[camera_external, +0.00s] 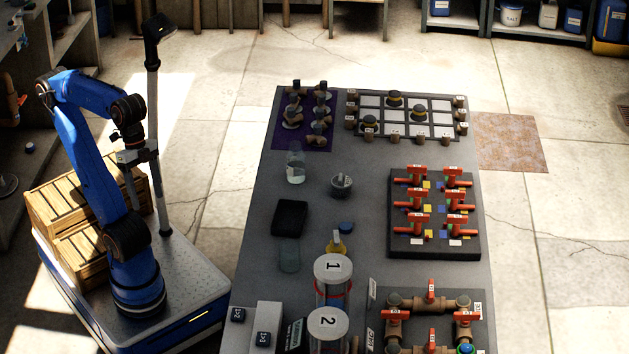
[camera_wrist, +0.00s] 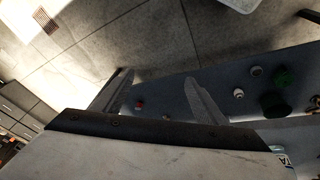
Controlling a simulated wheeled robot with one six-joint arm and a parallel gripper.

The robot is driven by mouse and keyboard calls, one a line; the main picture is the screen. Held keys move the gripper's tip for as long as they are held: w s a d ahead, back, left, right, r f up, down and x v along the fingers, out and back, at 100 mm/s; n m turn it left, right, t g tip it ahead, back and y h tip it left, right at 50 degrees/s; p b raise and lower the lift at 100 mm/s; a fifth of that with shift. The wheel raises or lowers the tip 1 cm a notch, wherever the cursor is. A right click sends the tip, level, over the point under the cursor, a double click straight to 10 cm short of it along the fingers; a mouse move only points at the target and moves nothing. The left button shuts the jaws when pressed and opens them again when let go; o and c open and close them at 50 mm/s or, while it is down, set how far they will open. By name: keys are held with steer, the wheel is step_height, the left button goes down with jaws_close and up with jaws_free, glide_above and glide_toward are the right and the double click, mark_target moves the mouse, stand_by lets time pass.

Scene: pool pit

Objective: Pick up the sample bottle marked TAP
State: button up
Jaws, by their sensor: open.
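My gripper (camera_external: 124,157) is raised beside my arm, left of the dark bench and away from its bottles. In the wrist view its two fingers (camera_wrist: 159,76) are apart with nothing between them. On the bench stand a clear bottle (camera_external: 295,168) with a pale label and a greenish, see-through bottle (camera_external: 289,256). A small yellow bottle (camera_external: 335,244) is to their right. I cannot read TAP on any of these. In the wrist view a pale label (camera_wrist: 282,154) at the lower right shows letters like "TA", cut off by the wrist housing.
A black box (camera_external: 290,218), a grey cup (camera_external: 341,184) and a blue cap (camera_external: 346,227) lie near the bottles. Large jars marked 1 (camera_external: 332,275) and 2 (camera_external: 328,328) stand at the front. A red valve board (camera_external: 434,248) is at the right. Floor separates my base from the bench's far left.

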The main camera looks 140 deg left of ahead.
mark_target(301, 168)
steer(key=w+a+f+n+t+h, duration=0.1)
steer(key=w+a+n+t+h, duration=0.15)
steer(key=w+a+n, duration=0.5)
steer(key=w+a+n+t+h, duration=0.2)
steer(key=w+a+n+h, duration=0.2)
steer(key=a+n, duration=0.65)
steer(key=s+a+r+n+t+y, duration=0.1)
steer(key=s+a+n+t+y, duration=0.25)
steer(key=a, duration=0.55)
steer(key=s+a+r+n+t+y, duration=0.1)
steer(key=s+a+n+t, duration=0.25)
steer(key=a+n, duration=0.4)
steer(key=s+a+n+t+y, duration=0.2)
steer(key=s+a+n+t, duration=0.15)
steer(key=a, duration=0.75)
steer(key=shift+g, duration=0.4)
step_height(301, 168, down, 4)
steer(key=shift+s+d+f, duration=0.1)
steer(key=shift+w+f, duration=0.2)
steer(key=shift+w+d, duration=0.1)
steer(key=shift+w, duration=0.25)
steer(key=w, duration=1.1)
steer(key=w+d, duration=0.1)
steer(key=w, duration=0.4)
steer(key=shift+w+r, duration=0.15)
steer(key=shift+w, duration=0.05)
